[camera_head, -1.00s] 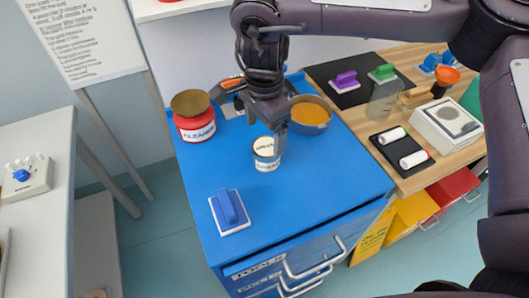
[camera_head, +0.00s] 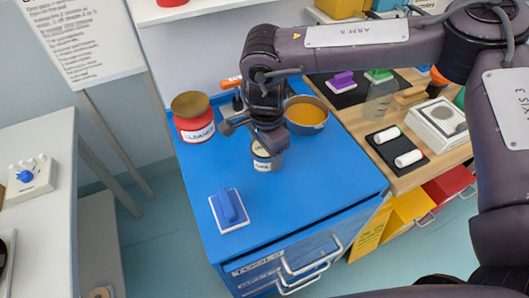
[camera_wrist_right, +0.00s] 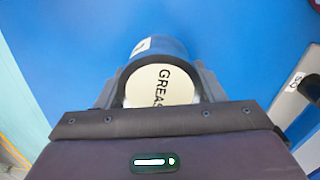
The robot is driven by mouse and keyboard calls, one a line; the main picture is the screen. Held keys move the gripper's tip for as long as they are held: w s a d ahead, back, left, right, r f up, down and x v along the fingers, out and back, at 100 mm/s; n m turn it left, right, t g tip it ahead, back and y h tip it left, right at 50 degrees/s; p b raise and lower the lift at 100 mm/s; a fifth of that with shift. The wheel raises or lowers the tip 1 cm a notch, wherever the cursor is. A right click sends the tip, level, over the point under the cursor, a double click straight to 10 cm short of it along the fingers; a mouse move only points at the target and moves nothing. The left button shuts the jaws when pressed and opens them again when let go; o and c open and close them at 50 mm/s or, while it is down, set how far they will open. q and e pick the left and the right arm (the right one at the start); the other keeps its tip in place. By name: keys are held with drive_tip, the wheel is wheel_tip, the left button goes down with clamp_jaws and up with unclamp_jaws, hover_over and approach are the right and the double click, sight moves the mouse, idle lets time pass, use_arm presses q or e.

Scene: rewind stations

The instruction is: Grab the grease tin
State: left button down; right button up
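The grease tin (camera_head: 265,163) stands upright on the blue cabinet top (camera_head: 285,205), largely covered from above by my right gripper (camera_head: 270,145). In the right wrist view, the tin's cream lid (camera_wrist_right: 160,86) with "GREAS" lettering sits between the two fingers of the right gripper (camera_wrist_right: 161,75). The fingers are spread, one on each side of the tin; whether they touch its wall is hard to tell. My left gripper is not in view.
A red cleaner tin (camera_head: 196,122) and a pan of orange contents (camera_head: 306,114) stand behind. A blue-handled block (camera_head: 230,208) lies in front. A wooden bench (camera_head: 425,160) with black mats and a white box (camera_head: 437,122) adjoins on the right.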

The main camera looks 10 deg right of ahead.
drive_tip(key=c, duration=0.6)
drive_tip(key=shift+r, duration=0.15)
